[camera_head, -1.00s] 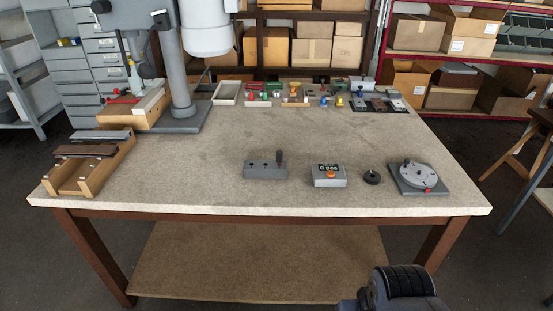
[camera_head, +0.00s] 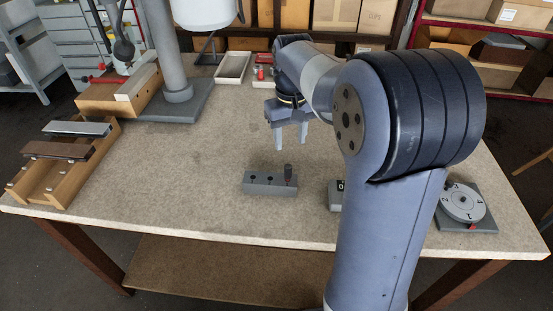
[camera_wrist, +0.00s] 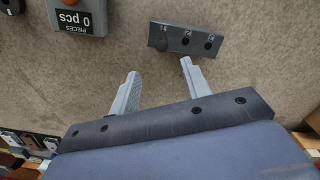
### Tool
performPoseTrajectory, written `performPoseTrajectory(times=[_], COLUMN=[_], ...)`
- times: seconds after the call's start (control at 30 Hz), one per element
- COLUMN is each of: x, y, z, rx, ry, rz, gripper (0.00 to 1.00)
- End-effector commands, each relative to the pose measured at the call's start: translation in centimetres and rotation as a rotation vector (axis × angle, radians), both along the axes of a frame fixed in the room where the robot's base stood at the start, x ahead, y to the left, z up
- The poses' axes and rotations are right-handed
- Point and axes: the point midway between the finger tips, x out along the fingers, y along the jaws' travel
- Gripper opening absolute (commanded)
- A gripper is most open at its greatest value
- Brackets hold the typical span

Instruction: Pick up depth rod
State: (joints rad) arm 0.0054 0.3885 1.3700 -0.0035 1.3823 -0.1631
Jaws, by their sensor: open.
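A dark depth rod (camera_head: 288,174) stands upright in the right end of a small grey block (camera_head: 262,183) on the table. The block has other holes, which look empty. My gripper (camera_head: 290,138) is open and empty, pointing down, above and behind the block in the head view. In the wrist view, the block (camera_wrist: 190,45) lies beyond my spread fingers (camera_wrist: 160,68), apart from them.
A counter box (camera_wrist: 82,15) marked "0 pcs" stands beside the block, partly hidden by my arm in the head view. A round dial plate (camera_head: 464,203) is at the right. A wooden rack (camera_head: 62,170) and drill press (camera_head: 174,90) are at the left. Between is clear table.

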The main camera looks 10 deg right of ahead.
Motion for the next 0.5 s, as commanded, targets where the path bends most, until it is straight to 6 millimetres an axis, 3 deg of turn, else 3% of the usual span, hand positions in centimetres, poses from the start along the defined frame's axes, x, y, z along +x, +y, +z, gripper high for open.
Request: performPoseTrajectory(times=[0.3, 0.5], x=[0.1, 0.0], y=[0.0, 0.1], z=[-4.5, -5.9], rx=[0.000, 0.000], ry=[0.005, 0.002], rz=[0.001, 0.001], gripper=[0.45, 0.45])
